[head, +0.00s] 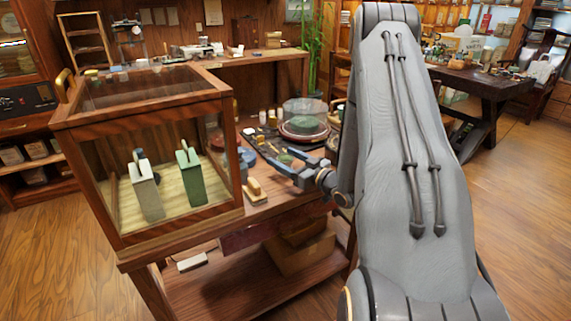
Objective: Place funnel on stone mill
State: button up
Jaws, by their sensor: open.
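My gripper (278,172) is over the middle of the wooden workbench (284,212), jaws open and pointing left. I see nothing held between the jaws. Small dark and blue-grey items lie close behind the jaws, too small to name, and I cannot tell whether the jaws touch any. A round reddish-brown piece (303,134) under a clear cover (304,111) stands on the bench behind my gripper. I cannot make out a funnel or a stone mill for certain. My arm hides the right part of the bench.
A small wooden block (255,189) lies between case and gripper. Cardboard boxes (300,250) sit on the lower shelf. Another dark table (482,84) stands at back right.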

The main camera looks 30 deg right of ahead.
jog(key=shift+w, duration=0.2)
jog(key=c, duration=1.2)
